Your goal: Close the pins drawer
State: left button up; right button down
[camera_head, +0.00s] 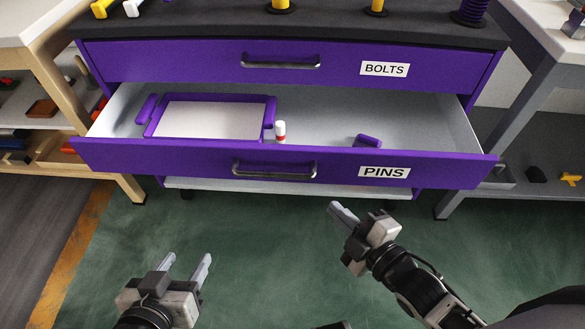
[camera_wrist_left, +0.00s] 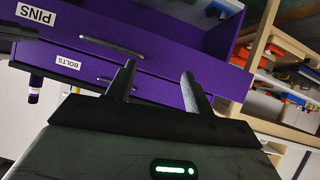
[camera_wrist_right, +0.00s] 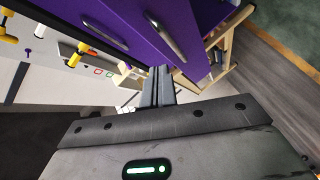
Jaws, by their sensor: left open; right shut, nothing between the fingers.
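The purple pins drawer (camera_head: 210,158) is pulled out below the shut bolts drawer (camera_head: 220,60) in the head view. Its front carries a dark bar handle (camera_head: 274,174) and a "PINS" label (camera_head: 384,172). Inside lie a purple-framed white tray (camera_head: 212,118), a red and white pin (camera_head: 280,132) and a small purple piece (camera_head: 368,141). My left gripper (camera_head: 186,262) is open and empty, low in front of the drawer and apart from it. My right gripper (camera_head: 342,212) is shut and empty, in front of the drawer and apart from the handle.
A dark worktop (camera_head: 330,22) with yellow and purple pieces tops the cabinet. A wooden shelf (camera_head: 60,90) stands at left and a grey-framed table (camera_head: 520,100) at right. Green floor (camera_head: 270,240) between my grippers and the cabinet is clear.

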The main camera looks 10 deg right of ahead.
aim_at(301, 175)
jog(key=w+a+n+y, duration=0.1)
jog(key=w+n, duration=0.1)
jog(key=w, duration=0.1)
jog(key=w+a+n+y+b, duration=0.1)
jog(key=w+a+n, duration=0.1)
jog(key=w+n, duration=0.1)
jog(key=w+a+n+y+b, duration=0.1)
jog(key=w+a+n, duration=0.1)
jog(key=w, duration=0.2)
jog(key=shift+w+a+f+n+t, duration=0.15)
jog(key=shift+w+f+n+t, duration=0.15)
jog(key=shift+f, duration=0.1)
jog(key=shift+w+d, duration=0.2)
jog(key=shift+w, duration=0.4)
jog(key=shift+w+d, duration=0.2)
jog(key=shift+w, duration=0.4)
jog(key=shift+w+d, duration=0.2)
jog(key=shift+w, duration=0.4)
